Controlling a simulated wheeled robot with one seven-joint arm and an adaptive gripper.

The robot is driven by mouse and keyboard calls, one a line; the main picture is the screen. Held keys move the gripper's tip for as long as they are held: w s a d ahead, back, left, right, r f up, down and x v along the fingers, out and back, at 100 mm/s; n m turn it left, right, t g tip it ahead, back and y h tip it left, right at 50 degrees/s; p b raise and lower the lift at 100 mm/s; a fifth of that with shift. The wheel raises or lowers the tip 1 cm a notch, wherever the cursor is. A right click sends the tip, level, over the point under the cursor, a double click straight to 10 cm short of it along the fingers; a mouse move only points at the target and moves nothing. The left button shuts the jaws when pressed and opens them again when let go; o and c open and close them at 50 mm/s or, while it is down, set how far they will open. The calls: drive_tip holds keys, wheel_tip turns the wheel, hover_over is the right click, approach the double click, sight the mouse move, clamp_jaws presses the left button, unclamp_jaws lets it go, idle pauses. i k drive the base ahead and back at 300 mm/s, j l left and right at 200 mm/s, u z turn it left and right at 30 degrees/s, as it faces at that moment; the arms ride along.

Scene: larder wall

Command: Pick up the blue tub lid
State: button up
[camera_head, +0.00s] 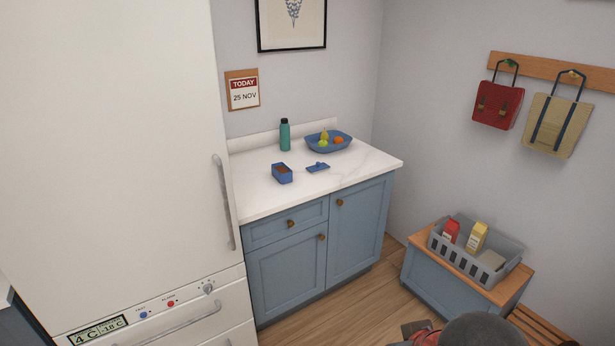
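The blue tub lid (318,167) lies flat on the white marble worktop, with a small raised knob on top. The open blue tub (282,174) stands to its left, apart from it, with something orange-brown inside. Dark rounded parts of my arm show at the bottom edge of the view, far from the lid. My gripper's fingers cannot be made out there.
A teal bottle (285,135) and a blue fruit bowl (345,146) stand behind the lid on the worktop (350,174). The tall white fridge (110,150) borders it on the left. A grey crate (509,273) sits on a low bench at right. The worktop's front is clear.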

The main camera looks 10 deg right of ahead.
sight(319, 167)
drive_tip(key=i+j+z, duration=0.15)
drive_tip(key=i+u, duration=0.1)
drive_tip(key=i, duration=0.4)
drive_tip(key=i+l+u, duration=0.1)
drive_tip(key=i, duration=0.35)
drive_tip(key=i+l+u, duration=0.1)
drive_tip(key=i, duration=0.35)
drive_tip(key=i+l+u, duration=0.1)
drive_tip(key=i+l, duration=0.2)
drive_tip(key=i, duration=0.15)
drive_tip(key=i+l+u, duration=0.1)
drive_tip(key=i, duration=0.4)
drive_tip(key=i+l+u, duration=0.1)
drive_tip(key=i+l, duration=0.25)
drive_tip(key=i, duration=0.05)
